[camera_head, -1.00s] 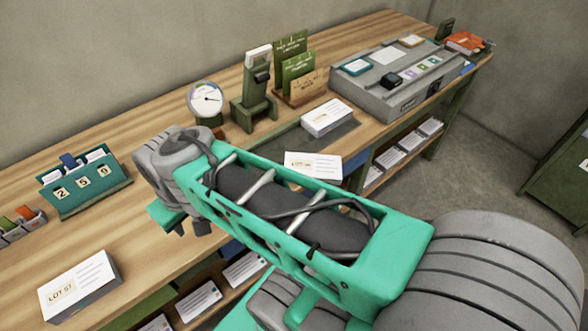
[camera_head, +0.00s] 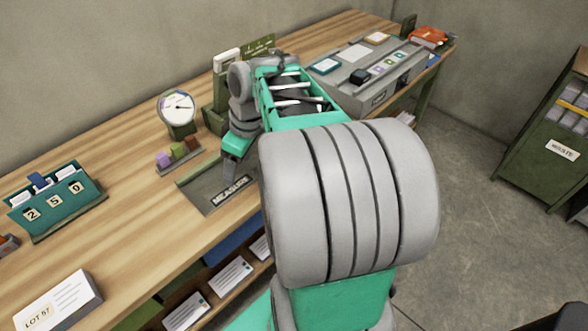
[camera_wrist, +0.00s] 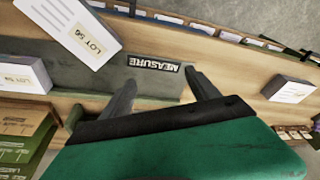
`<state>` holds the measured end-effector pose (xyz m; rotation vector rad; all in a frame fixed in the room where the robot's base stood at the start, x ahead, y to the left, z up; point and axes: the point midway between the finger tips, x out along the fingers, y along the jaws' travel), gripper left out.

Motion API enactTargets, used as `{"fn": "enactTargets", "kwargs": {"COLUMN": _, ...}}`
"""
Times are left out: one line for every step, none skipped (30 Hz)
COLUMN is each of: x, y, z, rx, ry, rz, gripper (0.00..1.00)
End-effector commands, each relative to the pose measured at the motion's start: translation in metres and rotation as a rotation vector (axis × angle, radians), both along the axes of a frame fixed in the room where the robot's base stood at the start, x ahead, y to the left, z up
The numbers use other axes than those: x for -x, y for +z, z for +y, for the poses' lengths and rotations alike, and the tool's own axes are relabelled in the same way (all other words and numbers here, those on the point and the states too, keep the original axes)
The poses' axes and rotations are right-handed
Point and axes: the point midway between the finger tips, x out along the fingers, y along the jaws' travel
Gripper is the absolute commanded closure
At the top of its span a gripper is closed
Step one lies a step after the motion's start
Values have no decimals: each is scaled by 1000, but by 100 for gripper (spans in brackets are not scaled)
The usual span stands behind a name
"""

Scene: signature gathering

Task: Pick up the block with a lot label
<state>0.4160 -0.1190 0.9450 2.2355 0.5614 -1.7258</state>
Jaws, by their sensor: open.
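A white block with a tan LOT 57 label (camera_head: 58,303) lies at the table's near left in the head view; a white block also shows at the right of the wrist view (camera_wrist: 288,90), its label too small to read. The wrist view shows a white block labelled LOT 56 (camera_wrist: 66,28) at upper left and another labelled block (camera_wrist: 22,77) at the left edge. My arm hides these two in the head view. My gripper (camera_wrist: 160,78) is open and empty, fingers apart over the grey MEASURE mat (camera_head: 212,194), with the LOT 56 block beside it to the left.
A dial gauge (camera_head: 178,106), a small rack of coloured pieces (camera_head: 180,155) and a teal number stand (camera_head: 55,203) stand left of my arm. A grey console (camera_head: 365,75) is at the back right. A shelf with envelopes (camera_head: 230,278) runs under the table.

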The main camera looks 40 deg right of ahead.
Motion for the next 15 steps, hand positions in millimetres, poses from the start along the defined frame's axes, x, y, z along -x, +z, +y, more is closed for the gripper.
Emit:
{"fn": "enactTargets", "kwargs": {"x": 0, "y": -10, "z": -44, "rx": -14, "ry": 57, "rz": -14, "gripper": 25}}
{"fn": "enactTargets", "kwargs": {"x": 2, "y": -13, "z": -65, "rx": -18, "ry": 108, "rz": -30, "gripper": 23}}
{"fn": "enactTargets", "kwargs": {"x": 7, "y": -17, "z": -92, "rx": -21, "ry": 171, "rz": -55, "gripper": 19}}
{"fn": "enactTargets", "kwargs": {"x": 11, "y": -20, "z": -109, "rx": -22, "ry": 215, "rz": -74, "gripper": 17}}
{"fn": "enactTargets", "kwargs": {"x": 17, "y": -23, "z": -125, "rx": -22, "ry": 254, "rz": -91, "gripper": 15}}
{"fn": "enactTargets", "kwargs": {"x": 24, "y": -26, "z": -142, "rx": -18, "ry": 297, "rz": -113, "gripper": 11}}
{"fn": "enactTargets", "kwargs": {"x": 28, "y": -27, "z": -153, "rx": -14, "ry": 325, "rz": -128, "gripper": 9}}
{"fn": "enactTargets", "kwargs": {"x": 32, "y": -28, "z": -160, "rx": -12, "ry": 349, "rz": -140, "gripper": 6}}
{"fn": "enactTargets", "kwargs": {"x": 36, "y": -30, "z": -167, "rx": -10, "ry": 372, "rz": -151, "gripper": 3}}
{"fn": "enactTargets", "kwargs": {"x": 38, "y": -32, "z": -170, "rx": -8, "ry": 384, "rz": -156, "gripper": 1}}
{"fn": "enactTargets", "kwargs": {"x": 38, "y": -34, "z": -172, "rx": -6, "ry": 392, "rz": -161, "gripper": 0}}
{"fn": "enactTargets", "kwargs": {"x": 37, "y": -38, "z": -171, "rx": -7, "ry": 398, "rz": -163, "gripper": 0}}
{"fn": "enactTargets", "kwargs": {"x": 36, "y": -42, "z": -170, "rx": -6, "ry": 401, "rz": -163, "gripper": 0}}
{"fn": "enactTargets", "kwargs": {"x": 35, "y": -46, "z": -169, "rx": -6, "ry": 400, "rz": -162, "gripper": 0}}
{"fn": "enactTargets", "kwargs": {"x": 33, "y": -51, "z": -167, "rx": -7, "ry": 399, "rz": -163, "gripper": 0}}
